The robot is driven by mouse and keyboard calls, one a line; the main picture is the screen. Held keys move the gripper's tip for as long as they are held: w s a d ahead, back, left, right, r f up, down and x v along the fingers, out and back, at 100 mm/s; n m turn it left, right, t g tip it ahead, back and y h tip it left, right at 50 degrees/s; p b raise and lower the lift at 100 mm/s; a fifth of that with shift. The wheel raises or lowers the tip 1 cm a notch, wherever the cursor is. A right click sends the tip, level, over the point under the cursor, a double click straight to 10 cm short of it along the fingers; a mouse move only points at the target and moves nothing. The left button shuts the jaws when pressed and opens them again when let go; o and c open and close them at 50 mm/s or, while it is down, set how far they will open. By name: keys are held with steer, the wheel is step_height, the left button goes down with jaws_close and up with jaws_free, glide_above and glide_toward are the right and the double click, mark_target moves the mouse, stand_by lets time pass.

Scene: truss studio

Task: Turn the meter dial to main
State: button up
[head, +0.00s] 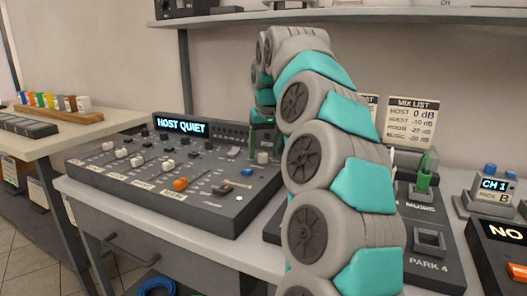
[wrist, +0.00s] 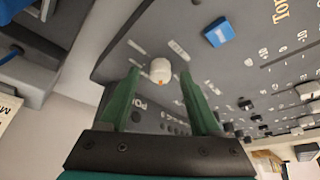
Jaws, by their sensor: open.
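The mixing console (head: 120,180) has a lit display (head: 182,127) reading HOST QUIET. A small white round dial (head: 263,157) stands near its back right corner. In the wrist view the dial (wrist: 160,70) has an orange mark on its edge, with small labels around it too blurred to read. My gripper (wrist: 160,72) is open, its two green fingers on either side of the dial in the picture, with a gap on each side. I cannot tell whether the tips reach down around it. In the head view my gripper (head: 264,140) is above the dial, partly hidden by my arm.
A blue switch (wrist: 218,32) is beside the dial on the console. Several slider caps and an orange cap (head: 180,184) cover its left and front. A MIX LIST card (head: 410,118) and a CH 1 pack (head: 494,187) stand right. A shelf (head: 220,19) hangs above.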

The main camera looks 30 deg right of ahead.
steer(key=shift+w+f, duration=0.15)
steer(key=shift+f, duration=0.2)
jaws_close()
stand_by(0.4)
